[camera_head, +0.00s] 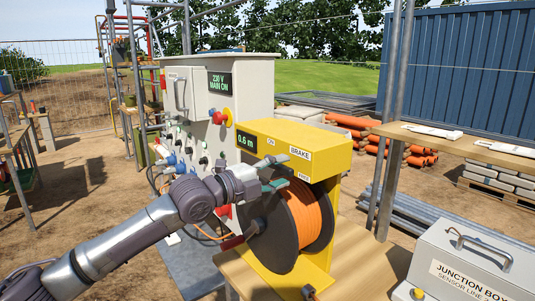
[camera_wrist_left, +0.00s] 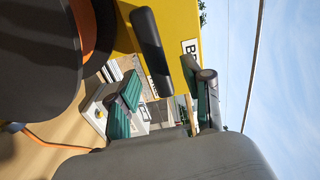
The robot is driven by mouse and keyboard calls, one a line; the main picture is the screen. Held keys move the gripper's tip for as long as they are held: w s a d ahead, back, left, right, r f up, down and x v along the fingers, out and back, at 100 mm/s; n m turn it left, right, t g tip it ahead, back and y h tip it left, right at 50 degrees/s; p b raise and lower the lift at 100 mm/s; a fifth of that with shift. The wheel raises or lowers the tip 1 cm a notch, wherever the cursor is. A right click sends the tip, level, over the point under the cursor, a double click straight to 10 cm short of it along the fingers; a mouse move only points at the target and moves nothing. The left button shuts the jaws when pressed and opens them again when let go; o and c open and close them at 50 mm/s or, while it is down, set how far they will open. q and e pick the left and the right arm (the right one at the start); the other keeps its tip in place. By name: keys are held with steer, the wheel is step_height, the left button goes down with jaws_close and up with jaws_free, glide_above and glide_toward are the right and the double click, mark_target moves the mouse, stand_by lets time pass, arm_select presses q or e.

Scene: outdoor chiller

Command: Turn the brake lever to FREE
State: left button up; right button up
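The yellow cable reel housing (camera_head: 320,155) carries a BRAKE label and smaller ON and FREE labels on its front. An orange cable drum (camera_head: 303,212) sits in it. The brake lever (camera_wrist_left: 148,38) is a black bar in the left wrist view, standing out in front of the yellow panel beside the BRAKE label. In the head view I cannot clearly separate it from the fingers. My left gripper (camera_head: 283,172) is at the housing front, just above the drum. In the left wrist view its teal-padded fingers (camera_wrist_left: 166,103) are apart, with the lever's lower end towards the gap; contact is unclear. My right gripper is not seen.
A grey control cabinet (camera_head: 243,90) with a red knob stands behind the reel. A grey junction box (camera_head: 470,262) sits at the front right. A wooden bench top (camera_head: 355,255) is bare between them. A metal post (camera_head: 392,130) rises right of the housing.

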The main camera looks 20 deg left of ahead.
arm_select(q)
steer(key=shift+o, duration=0.2)
steer(key=o, duration=0.4)
steer(key=shift+o, duration=0.2)
steer(key=v, duration=0.7)
steer(key=shift+p, duration=0.45)
